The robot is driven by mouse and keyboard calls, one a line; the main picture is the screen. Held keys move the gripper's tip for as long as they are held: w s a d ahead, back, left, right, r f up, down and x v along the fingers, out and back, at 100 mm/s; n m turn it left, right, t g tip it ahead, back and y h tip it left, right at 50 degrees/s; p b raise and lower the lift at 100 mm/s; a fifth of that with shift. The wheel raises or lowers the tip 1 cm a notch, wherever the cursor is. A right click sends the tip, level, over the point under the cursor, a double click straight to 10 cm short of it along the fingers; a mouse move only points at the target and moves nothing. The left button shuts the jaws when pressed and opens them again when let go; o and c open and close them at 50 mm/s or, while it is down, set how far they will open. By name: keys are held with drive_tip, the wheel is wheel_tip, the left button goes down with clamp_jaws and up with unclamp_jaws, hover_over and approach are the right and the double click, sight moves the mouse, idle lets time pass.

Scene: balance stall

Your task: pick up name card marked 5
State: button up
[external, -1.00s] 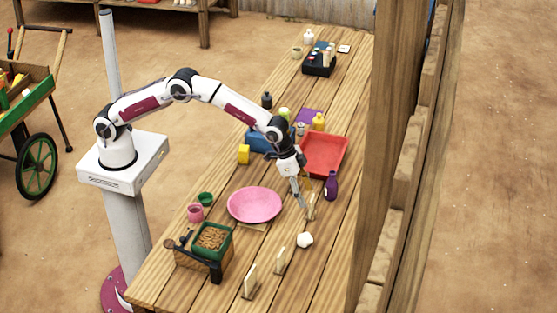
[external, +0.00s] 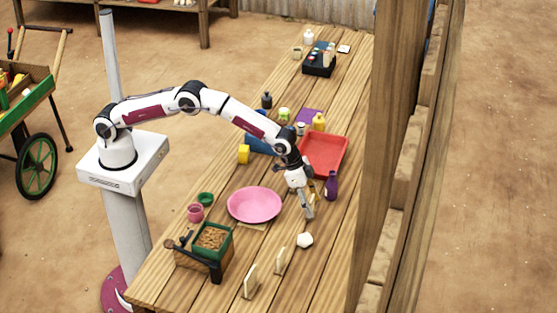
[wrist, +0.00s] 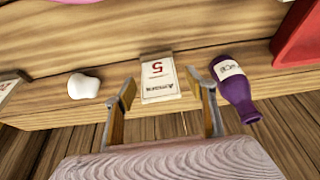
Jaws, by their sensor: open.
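The name card marked 5 (wrist: 160,78) is cream with a red 5 and dark lettering. In the wrist view it stands between my two fingers, with a gap on each side. My gripper (wrist: 159,88) is open, one finger left of the card and one right of it. In the external view my gripper (external: 308,211) is low over the right side of the table and largely hides this card.
A purple bottle (wrist: 235,88) stands close to the right finger. A white lump (wrist: 83,86) lies to the left. Two other cards (external: 280,261) (external: 250,281) stand nearer the front. A pink plate (external: 254,205) and red tray (external: 324,155) are nearby.

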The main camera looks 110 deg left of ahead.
idle(0.3)
drive_tip(key=c, duration=1.2)
drive_tip(key=shift+r, duration=0.15)
drive_tip(key=shift+r, duration=4.9)
